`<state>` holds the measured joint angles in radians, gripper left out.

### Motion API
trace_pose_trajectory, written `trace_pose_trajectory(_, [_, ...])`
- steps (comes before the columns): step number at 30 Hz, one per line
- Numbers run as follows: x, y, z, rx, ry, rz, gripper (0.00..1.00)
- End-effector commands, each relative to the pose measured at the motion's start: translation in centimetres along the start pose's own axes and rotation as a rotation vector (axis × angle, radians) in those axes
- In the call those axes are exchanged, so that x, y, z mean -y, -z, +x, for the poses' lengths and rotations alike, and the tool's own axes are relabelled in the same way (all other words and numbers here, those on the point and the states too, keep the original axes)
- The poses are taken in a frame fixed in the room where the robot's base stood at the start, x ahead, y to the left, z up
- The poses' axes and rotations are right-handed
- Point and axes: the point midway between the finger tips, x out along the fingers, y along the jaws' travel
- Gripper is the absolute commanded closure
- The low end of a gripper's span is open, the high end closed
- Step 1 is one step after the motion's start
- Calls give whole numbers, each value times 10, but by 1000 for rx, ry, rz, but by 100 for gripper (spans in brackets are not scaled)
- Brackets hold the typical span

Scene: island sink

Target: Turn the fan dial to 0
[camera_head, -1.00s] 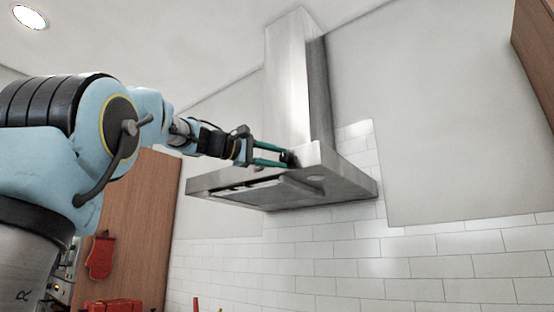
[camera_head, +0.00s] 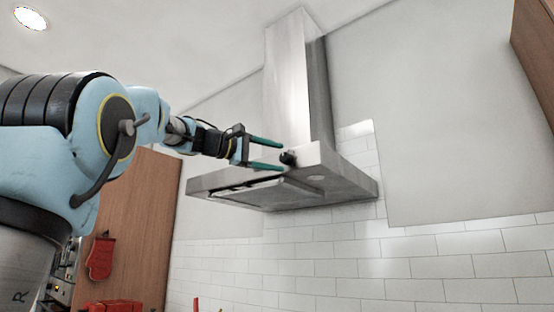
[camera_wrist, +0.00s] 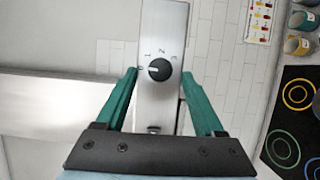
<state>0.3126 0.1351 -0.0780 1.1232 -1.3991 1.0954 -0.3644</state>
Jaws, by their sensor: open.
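The fan dial (camera_wrist: 159,69) is a round black knob on the steel front strip of the range hood (camera_wrist: 163,20). In the wrist view the printed marks 1, 2 and 3 run around its upper side. A pale pointer mark shows on its left side, below the 1. My gripper (camera_wrist: 160,76) is open, with one green finger on each side of the dial and gaps between. In the head view the dial (camera_head: 288,158) shows just beyond the tips of my gripper (camera_head: 283,156), one finger above it and one below.
The hood's steel chimney (camera_head: 290,80) rises behind the dial. White tiled wall (camera_head: 330,255) is below the hood. A red oven mitt (camera_head: 100,257) hangs at the lower left. The wrist view shows a dark cooktop (camera_wrist: 296,125) far below at the right.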

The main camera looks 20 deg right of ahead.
Motion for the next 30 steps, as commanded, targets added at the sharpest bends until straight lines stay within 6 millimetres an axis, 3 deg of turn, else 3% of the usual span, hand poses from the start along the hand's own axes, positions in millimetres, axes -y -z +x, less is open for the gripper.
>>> trace_pose_trajectory(9, [4,1,-63,-4,-1,2,30])
trace_pose_trajectory(15, [2,0,-89,-3,0,0,30])
trace_pose_trajectory(30, [1,0,-96,0,0,-1,30])
